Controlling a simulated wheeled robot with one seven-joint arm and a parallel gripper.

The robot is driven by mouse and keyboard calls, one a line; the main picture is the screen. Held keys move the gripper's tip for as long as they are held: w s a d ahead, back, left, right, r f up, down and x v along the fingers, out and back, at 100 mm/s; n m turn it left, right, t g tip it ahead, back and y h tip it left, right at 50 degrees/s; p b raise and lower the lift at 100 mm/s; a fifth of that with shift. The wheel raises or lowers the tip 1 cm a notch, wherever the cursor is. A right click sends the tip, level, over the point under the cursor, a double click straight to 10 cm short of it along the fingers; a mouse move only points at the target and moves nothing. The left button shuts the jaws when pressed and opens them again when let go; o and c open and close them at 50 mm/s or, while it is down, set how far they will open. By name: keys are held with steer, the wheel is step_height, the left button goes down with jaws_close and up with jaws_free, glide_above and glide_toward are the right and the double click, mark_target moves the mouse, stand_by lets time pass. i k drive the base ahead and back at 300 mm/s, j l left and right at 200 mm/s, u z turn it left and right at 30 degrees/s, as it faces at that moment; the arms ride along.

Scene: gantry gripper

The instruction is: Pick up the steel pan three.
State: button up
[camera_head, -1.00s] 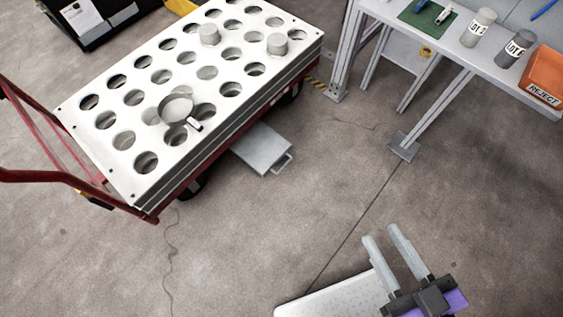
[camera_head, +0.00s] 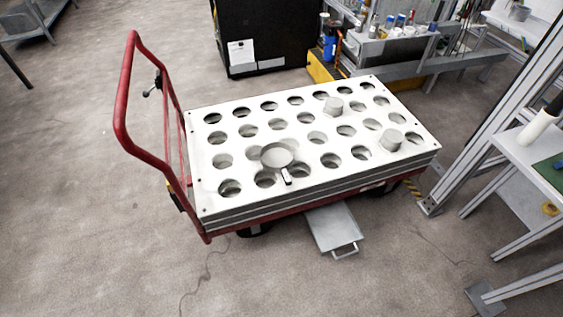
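A round, shallow grey steel pan (camera_head: 277,155) with a short light handle lies on the perforated white top plate (camera_head: 212,206) of a red cart. It rests over the holes near the plate's front edge, and its handle points toward that edge. No number shows on it. My gripper is not in view now.
The cart's red push handle (camera_head: 124,95) rises at the left. A flat grey tray-like piece with a handle (camera_head: 335,229) juts out below the cart. A bench stands at right; floor in front is clear.

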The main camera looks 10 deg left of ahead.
mark_target(276, 157)
steer(key=i+j+u, duration=0.1)
steer(key=i+j, duration=0.25)
steer(key=j, duration=0.25)
steer(key=i+j+u, duration=0.1)
steer(key=i+j, duration=0.3)
steer(key=j, duration=0.15)
steer(key=i+j+u, duration=0.15)
steer(key=i+j, duration=0.25)
steer(key=j, duration=0.1)
